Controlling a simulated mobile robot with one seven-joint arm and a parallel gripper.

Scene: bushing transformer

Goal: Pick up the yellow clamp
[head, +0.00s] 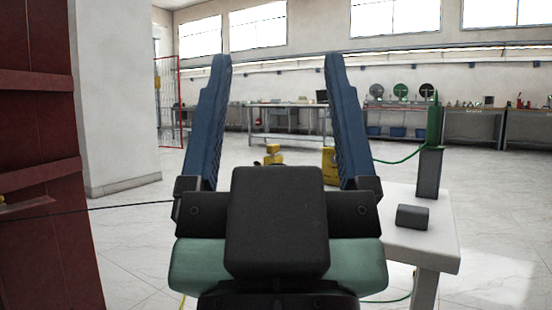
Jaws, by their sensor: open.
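My gripper (277,62) fills the middle of the head view, its two long blue fingers pointing up and away, wide apart, with nothing seen between the tips. I cannot make out a yellow clamp for certain. A small yellow object (273,156) shows between the fingers, low and farther off on the floor. A larger yellow object (328,166) is partly hidden by the right finger. A thin yellow cable (182,301) shows at the bottom, left of my gripper. The black gripper body hides what lies behind it.
A white table (432,249) at right bears a dark cylinder (412,217) and an upright grey block (429,173), with a green piece (434,124) and green cable above. A dark red structure (40,150) stands close at left, with a black cable. Open floor lies beyond.

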